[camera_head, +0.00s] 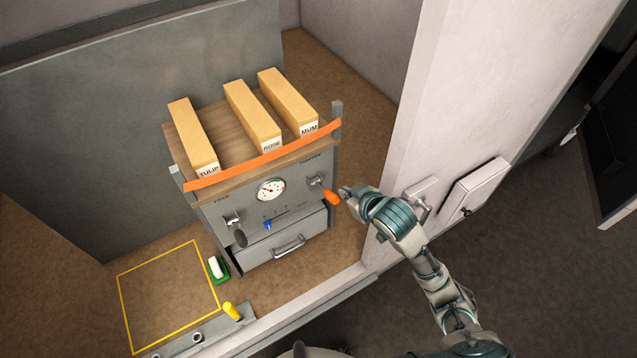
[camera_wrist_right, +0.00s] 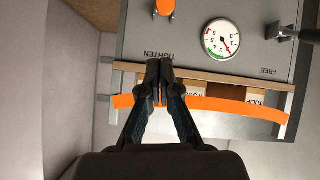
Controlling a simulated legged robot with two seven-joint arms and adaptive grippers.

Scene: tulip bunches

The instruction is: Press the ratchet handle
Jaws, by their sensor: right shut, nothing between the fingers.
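The ratchet handle (camera_head: 331,197) has an orange grip and sticks out from the grey machine front (camera_head: 215,213), right of the round gauge (camera_head: 270,189). In the wrist view its orange end (camera_wrist_right: 165,7) shows at the top edge, by the word TIGHTEN. My right gripper (camera_head: 346,192) is shut and empty, close to the right of the handle in the head view. In the wrist view my right gripper (camera_wrist_right: 160,68) overlaps the orange strap (camera_wrist_right: 220,107), with a gap between its tips and the handle. Whether it touches anything is unclear. My left gripper is out of view.
Boxes labelled TULIP (camera_head: 194,140), ROSE (camera_head: 252,117) and MUM (camera_head: 287,103) lie on the machine's wooden top behind the strap. A dark lever (camera_head: 240,236) is at the front's left. A pale wall (camera_head: 425,120) stands close right. A yellow-outlined area (camera_head: 168,295) is empty.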

